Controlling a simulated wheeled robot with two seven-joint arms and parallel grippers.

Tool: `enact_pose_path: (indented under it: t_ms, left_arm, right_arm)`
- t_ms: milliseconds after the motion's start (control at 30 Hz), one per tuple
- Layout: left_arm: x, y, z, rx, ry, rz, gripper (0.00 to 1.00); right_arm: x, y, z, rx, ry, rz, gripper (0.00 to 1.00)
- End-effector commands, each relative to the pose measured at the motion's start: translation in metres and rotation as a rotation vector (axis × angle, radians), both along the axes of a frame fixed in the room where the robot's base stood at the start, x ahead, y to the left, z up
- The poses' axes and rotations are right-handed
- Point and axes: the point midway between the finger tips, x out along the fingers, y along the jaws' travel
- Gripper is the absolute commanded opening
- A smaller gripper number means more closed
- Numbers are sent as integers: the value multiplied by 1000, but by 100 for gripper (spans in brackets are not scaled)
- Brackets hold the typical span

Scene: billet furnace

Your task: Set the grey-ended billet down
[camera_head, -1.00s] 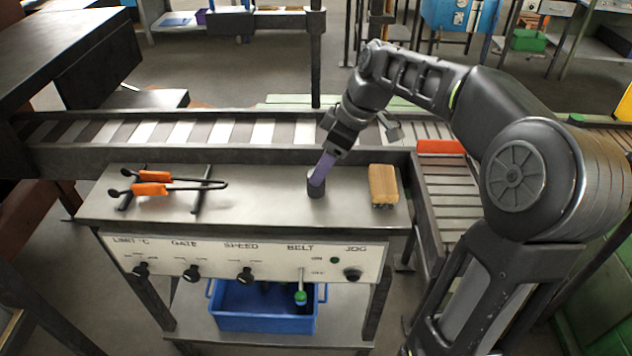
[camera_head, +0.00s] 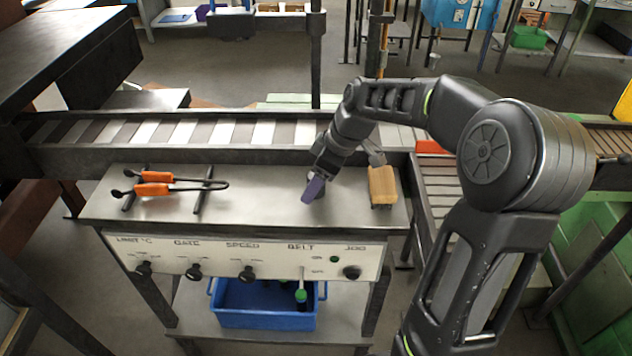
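My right gripper (camera_head: 314,186) reaches down from the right arm to the bench top. A flat purple piece at its lower end hides much of a short dark grey cylinder (camera_head: 320,189), which looks like the billet. The cylinder appears to stand upright on the metal bench top (camera_head: 260,204), just behind the purple piece. I cannot tell whether they touch, or whether the fingers are open or shut. The cylinder's end face is not clearly visible. My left gripper is not in view.
Orange-handled tongs (camera_head: 155,183) lie on dark rests at the bench's left. A tan block (camera_head: 382,184) sits close to the right of the gripper. A control panel (camera_head: 240,257) with knobs faces front, above a blue bin (camera_head: 262,318).

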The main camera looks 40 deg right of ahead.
Motion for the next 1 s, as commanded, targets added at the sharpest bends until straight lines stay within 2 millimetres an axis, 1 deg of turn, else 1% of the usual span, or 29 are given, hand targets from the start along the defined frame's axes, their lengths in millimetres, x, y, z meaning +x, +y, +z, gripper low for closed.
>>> enact_pose_path:
  t_ms: [467, 1000]
  left_arm:
    - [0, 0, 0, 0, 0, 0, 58]
    - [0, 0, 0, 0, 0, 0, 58]
  right_arm:
    - [0, 0, 0, 0, 0, 0, 61]
    - [0, 0, 0, 0, 0, 0, 18]
